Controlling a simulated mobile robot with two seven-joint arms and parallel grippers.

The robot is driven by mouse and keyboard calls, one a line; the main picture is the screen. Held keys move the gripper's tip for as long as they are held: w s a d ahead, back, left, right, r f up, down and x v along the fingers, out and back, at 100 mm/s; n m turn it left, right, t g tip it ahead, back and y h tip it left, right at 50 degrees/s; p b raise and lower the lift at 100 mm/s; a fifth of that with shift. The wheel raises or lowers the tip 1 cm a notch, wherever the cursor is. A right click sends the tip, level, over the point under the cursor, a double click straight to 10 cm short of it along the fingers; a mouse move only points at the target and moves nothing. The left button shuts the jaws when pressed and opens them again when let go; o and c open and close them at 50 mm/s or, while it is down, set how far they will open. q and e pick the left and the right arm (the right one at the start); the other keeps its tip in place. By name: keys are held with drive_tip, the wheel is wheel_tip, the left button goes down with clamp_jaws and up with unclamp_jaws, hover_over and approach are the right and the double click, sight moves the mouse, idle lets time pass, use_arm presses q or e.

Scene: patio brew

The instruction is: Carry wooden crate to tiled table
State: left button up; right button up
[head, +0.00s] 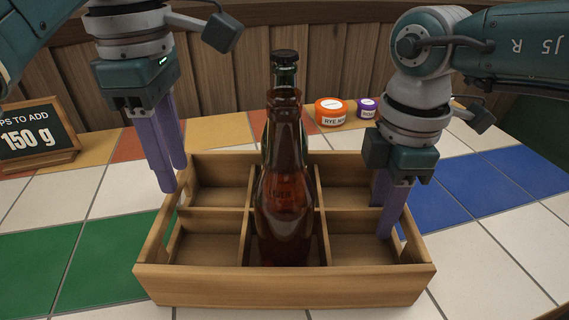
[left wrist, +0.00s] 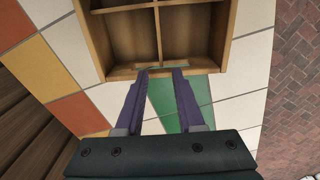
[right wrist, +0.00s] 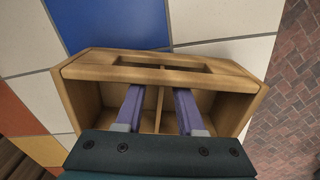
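The wooden crate (head: 285,287) stands on the tiled table (head: 110,205), with several compartments and a handle slot in each end wall. A brown bottle (head: 284,200) stands in its front middle compartment; a dark green bottle (head: 285,75) shows behind it, mostly hidden. My left gripper (head: 172,180) is open at the crate's left end; the left wrist view shows its fingertips (left wrist: 162,70) close to that end wall. My right gripper (head: 384,212) is open at the right end; in the right wrist view its fingers (right wrist: 158,92) reach over the compartments, inside the end wall. Contact is unclear.
A small chalkboard sign (head: 38,135) stands at the left. An orange-lidded jar (head: 331,112) and a purple-lidded jar (head: 367,107) stand behind the crate. A wooden fence (head: 220,75) runs along the back. The tiles left and right of the crate are clear.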

use_arm(q)
wheel_tip(320, 180, up, 2)
use_arm(e)
drive_tip(key=shift+r, duration=0.2)
use_arm(q)
drive_tip(key=shift+r, duration=0.15)
use_arm(e)
wheel_tip(320, 180, up, 12)
drive_tip(key=shift+f, duration=0.15)
